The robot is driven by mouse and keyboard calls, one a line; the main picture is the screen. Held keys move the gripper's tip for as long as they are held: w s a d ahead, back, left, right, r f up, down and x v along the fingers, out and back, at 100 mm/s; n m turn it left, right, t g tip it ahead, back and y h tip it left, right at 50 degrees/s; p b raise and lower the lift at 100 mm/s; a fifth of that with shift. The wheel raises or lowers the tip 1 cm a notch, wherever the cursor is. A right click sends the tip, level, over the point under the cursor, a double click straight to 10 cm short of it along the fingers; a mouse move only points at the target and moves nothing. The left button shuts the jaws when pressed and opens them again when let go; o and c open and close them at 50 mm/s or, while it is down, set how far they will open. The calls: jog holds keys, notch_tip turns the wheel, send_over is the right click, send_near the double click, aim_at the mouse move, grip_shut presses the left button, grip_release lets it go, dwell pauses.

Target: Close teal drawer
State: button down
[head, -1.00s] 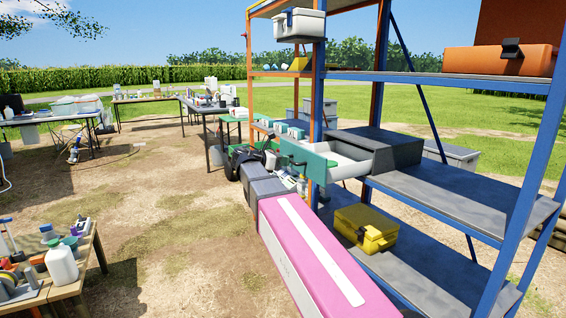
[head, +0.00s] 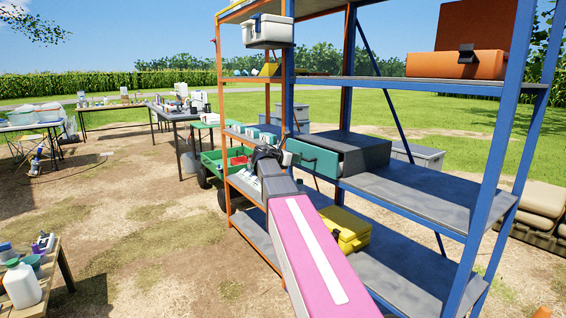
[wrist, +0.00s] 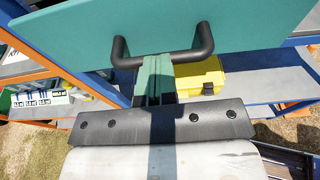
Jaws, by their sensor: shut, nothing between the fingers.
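The teal drawer (head: 314,158) is in a dark grey cabinet (head: 362,150) on the middle shelf of the rack. In the wrist view the teal drawer front (wrist: 235,22) fills the top, with a black bar handle (wrist: 188,57). My gripper (wrist: 153,62) is shut and empty, its teal fingertips at the middle of the handle. I cannot tell whether they touch it. In the head view my gripper (head: 286,158) is just left of the drawer front.
The blue and orange rack (head: 480,170) stands close around the drawer. A yellow case (head: 345,229) is on the lower shelf, below the drawer. A white-lidded box (head: 268,31) and an orange case (head: 455,63) are higher up.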

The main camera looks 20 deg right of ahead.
aim_at(308, 156)
jog(key=shift+r+x, duration=0.2)
jog(key=shift+x, duration=0.8)
jog(key=shift+r+x, duration=0.2)
jog(key=shift+x, duration=0.75)
jog(key=shift+w+d, duration=0.1)
jog(key=shift+d, duration=0.1)
jog(key=shift+r, duration=0.1)
jog(key=shift+a, duration=0.2)
jog(key=v, duration=1.4)
jog(key=s+a+f+m+g+y, duration=0.1)
jog(key=s+f+m+y, duration=0.35)
jog(key=f, duration=0.75)
jog(key=s+a+f+m+g+y, duration=0.1)
jog(key=s+a+f+m+y, duration=0.25)
jog(key=f, duration=0.95)
jog(key=s+a+f+m+g+y, duration=0.1)
jog(key=s+a+f+m+y, duration=0.2)
jog(key=s+f+m, duration=0.4)
jog(key=s+a+f+m+g+y, duration=0.2)
jog(key=s+f+m, duration=0.4)
jog(key=s+f, duration=0.3)
jog(key=shift+s+a+f+m+y, duration=0.4)
jog(key=shift+a+f+y, duration=0.4)
jog(key=shift+y, duration=0.1)
